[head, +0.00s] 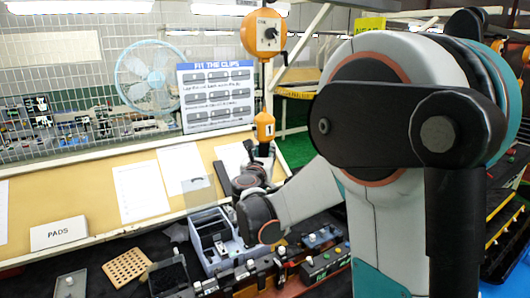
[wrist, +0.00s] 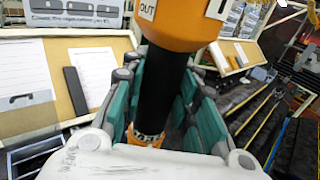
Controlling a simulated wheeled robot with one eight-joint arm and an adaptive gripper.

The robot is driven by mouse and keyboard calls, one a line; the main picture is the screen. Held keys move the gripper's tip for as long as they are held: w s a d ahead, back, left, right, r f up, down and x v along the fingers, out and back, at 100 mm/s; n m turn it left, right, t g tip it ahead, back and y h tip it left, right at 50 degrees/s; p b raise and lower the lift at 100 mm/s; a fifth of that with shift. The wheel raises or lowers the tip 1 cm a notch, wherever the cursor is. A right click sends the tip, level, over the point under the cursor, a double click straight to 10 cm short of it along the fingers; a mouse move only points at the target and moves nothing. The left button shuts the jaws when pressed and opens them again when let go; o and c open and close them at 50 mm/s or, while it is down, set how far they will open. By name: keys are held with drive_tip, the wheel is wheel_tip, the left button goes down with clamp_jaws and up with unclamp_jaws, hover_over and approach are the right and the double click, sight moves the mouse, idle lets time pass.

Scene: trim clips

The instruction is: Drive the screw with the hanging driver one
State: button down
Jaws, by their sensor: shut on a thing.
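The hanging driver (head: 264,127), orange with a "1" label, hangs upright under an orange balancer (head: 267,33). In the wrist view its orange body (wrist: 185,22) is at the top and its black grip (wrist: 161,90) runs down between my fingers. My gripper (head: 258,172) is shut around that grip; in the wrist view its green-padded fingers (wrist: 165,100) lie on both sides of it. The driver's lower end is mostly hidden by my gripper and arm. I cannot make out the screw in either view.
A grey bin (head: 237,250) stands on the dark bench below my gripper. Dark fixtures with knobs (head: 325,262) stand to its right. A perforated tan block (head: 127,265) and a PADS sign (head: 59,233) are at left. A clips board (head: 217,96) stands behind.

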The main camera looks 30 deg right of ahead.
drive_tip(key=w+a+b, duration=0.1)
drive_tip(key=w+a, duration=0.2)
drive_tip(key=a, duration=0.4)
drive_tip(key=w+a+b, duration=0.1)
drive_tip(key=w+a, duration=0.2)
drive_tip(key=a, duration=0.5)
wheel_tip(320, 180, down, 22)
drive_tip(key=b, duration=1.6)
drive_tip(key=shift+d+r, duration=0.15)
drive_tip(key=shift+f, duration=0.2)
